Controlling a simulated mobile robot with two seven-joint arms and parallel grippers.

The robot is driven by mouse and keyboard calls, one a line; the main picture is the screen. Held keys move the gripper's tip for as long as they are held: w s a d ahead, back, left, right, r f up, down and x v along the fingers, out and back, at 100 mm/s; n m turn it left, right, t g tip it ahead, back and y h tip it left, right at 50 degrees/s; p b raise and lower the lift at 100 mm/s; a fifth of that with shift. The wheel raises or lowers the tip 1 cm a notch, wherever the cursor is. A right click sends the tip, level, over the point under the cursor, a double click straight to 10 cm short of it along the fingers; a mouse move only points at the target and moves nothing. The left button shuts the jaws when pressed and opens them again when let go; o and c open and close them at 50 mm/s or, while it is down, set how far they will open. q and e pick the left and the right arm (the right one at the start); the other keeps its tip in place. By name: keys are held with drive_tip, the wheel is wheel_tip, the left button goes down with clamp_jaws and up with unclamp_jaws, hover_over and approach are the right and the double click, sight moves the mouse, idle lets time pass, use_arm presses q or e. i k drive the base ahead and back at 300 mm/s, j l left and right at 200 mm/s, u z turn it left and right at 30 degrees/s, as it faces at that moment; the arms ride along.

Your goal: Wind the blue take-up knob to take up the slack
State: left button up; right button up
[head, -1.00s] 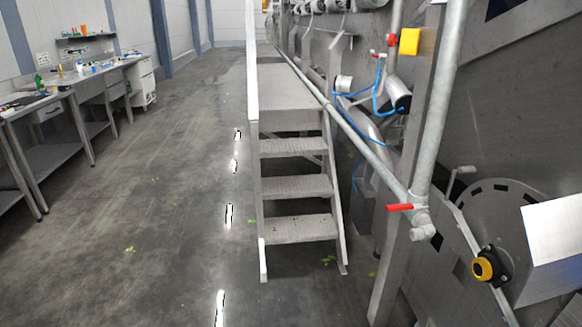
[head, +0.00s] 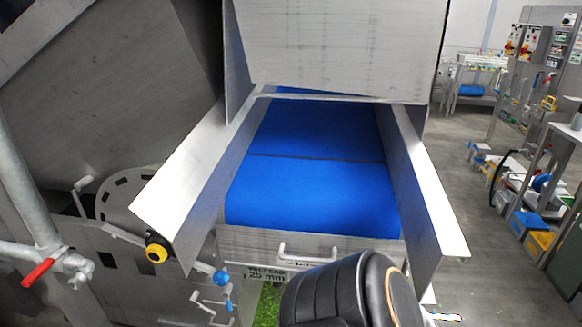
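A round blue knob (head: 221,278) sits at the lower front left corner of the conveyor, just left of a plate marked "25 mm". A smaller blue part (head: 228,304) shows just below it, beside bent metal handles. The blue conveyor belt (head: 310,190) runs away from me between two metal side walls, with a dark seam across it. Its underside is hidden, so I cannot tell its slack. A black, rounded part of my own arm stands at the bottom middle and hides part of the conveyor's front.
A yellow-and-black button (head: 156,252) is on the left side wall's end. A red-handled valve (head: 38,272) is on the pipe at far left. Green leaves (head: 266,305) lie below the conveyor. Open floor (head: 470,230) and cluttered stands (head: 540,190) are to the right.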

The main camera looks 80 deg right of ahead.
sight(220, 278)
drive_tip(key=i+z, duration=0.1)
drive_tip(key=z, duration=0.3)
drive_tip(key=i+j+z, duration=0.1)
drive_tip(key=z, duration=2.25)
drive_tip(key=k, duration=0.6)
